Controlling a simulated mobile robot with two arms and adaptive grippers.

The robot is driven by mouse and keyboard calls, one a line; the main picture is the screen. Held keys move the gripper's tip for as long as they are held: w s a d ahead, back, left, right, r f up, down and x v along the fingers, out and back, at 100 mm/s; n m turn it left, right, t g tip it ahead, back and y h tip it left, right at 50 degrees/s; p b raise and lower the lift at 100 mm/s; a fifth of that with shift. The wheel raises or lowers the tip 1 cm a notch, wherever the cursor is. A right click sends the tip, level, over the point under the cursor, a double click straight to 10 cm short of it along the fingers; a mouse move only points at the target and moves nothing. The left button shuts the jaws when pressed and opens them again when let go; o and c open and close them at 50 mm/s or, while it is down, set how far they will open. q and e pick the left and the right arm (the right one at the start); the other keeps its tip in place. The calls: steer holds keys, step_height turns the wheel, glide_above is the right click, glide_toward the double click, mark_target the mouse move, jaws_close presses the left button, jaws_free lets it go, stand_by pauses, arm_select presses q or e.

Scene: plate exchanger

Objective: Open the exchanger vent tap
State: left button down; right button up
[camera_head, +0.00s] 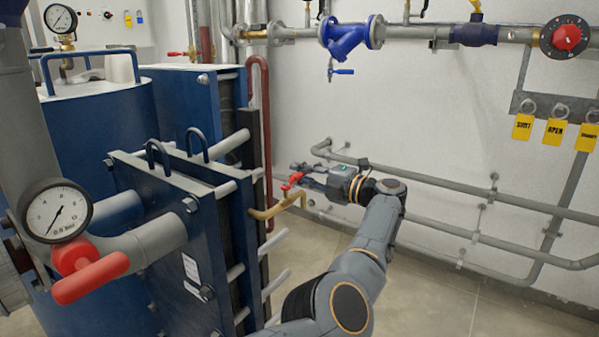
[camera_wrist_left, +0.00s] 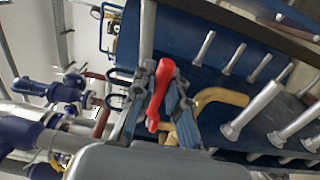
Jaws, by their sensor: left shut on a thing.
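The vent tap has a red lever handle (camera_head: 293,181) on a bent brass pipe (camera_head: 268,213), which comes out of the side of the blue plate exchanger (camera_head: 228,230). My left gripper (camera_head: 304,177) is at this handle, with its fingers beside the red lever. In the left wrist view the red handle (camera_wrist_left: 160,88) lies between the two fingers of the left gripper (camera_wrist_left: 160,100), which are shut on it. The brass pipe (camera_wrist_left: 221,97) curves away just behind the fingers. The valve body is partly hidden by the gripper. My right gripper is not in view.
A red-handled valve (camera_head: 90,270) and a pressure gauge (camera_head: 57,211) stand at the near left. Grey pipes (camera_head: 470,190) run along the wall behind my arm. Yellow tags (camera_head: 555,132) hang at the right. The floor (camera_head: 440,290) at the right is clear.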

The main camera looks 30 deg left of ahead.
arm_select(q)
steer(key=c, duration=1.3)
jaws_free()
steer(key=shift+d, duration=0.35)
steer(key=shift+s+d, duration=0.2)
steer(key=shift+d, duration=0.95)
steer(key=shift+s+d, duration=0.2)
steer(key=shift+d, duration=0.9)
steer(key=shift+s+d, duration=0.2)
steer(key=shift+d, duration=0.95)
